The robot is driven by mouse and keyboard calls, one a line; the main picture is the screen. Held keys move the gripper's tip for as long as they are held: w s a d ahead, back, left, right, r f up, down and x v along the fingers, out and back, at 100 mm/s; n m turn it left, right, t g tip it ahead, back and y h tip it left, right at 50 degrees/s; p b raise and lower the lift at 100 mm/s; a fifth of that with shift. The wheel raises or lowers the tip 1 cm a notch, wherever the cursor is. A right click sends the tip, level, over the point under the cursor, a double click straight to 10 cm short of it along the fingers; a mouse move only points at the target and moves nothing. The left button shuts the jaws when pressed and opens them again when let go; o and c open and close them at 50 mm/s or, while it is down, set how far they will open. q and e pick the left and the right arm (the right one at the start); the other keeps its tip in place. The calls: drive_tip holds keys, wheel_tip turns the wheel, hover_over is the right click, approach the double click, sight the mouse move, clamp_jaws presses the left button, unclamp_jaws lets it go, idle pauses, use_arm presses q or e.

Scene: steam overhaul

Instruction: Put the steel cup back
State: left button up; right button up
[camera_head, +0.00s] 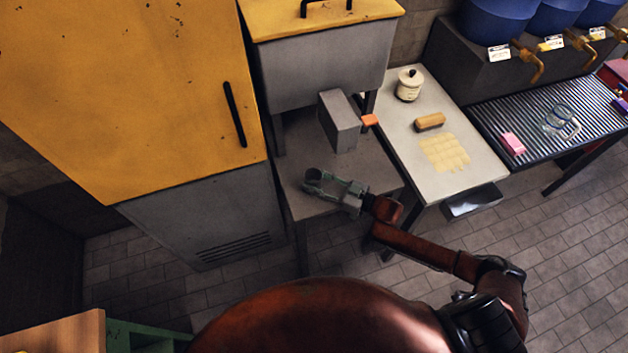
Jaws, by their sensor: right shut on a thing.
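My right gripper (326,186) reaches in over the grey lower shelf (290,150) in front of the grey machine. It is shut on a small dark grey round thing, which looks like the steel cup (313,177). The cup is small in the picture and partly hidden by the fingers. I cannot tell whether its base touches the shelf. My left gripper is not in view.
A grey block (340,122) and an orange piece (370,120) are behind the gripper. The pale table (470,170) on the right holds a cream jar (409,85) and a tan block (430,121). A yellow cabinet (150,90) stands left.

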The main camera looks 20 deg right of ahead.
drive_tip(key=shift+f, duration=0.1)
drive_tip(key=o, duration=1.5)
drive_tip(key=shift+s+d, duration=0.1)
drive_tip(key=shift+d, duration=0.05)
drive_tip(key=p+v, duration=0.1)
drive_tip(key=v, duration=1)
drive_tip(key=shift+s+d, duration=0.2)
drive_tip(key=shift+s, duration=0.05)
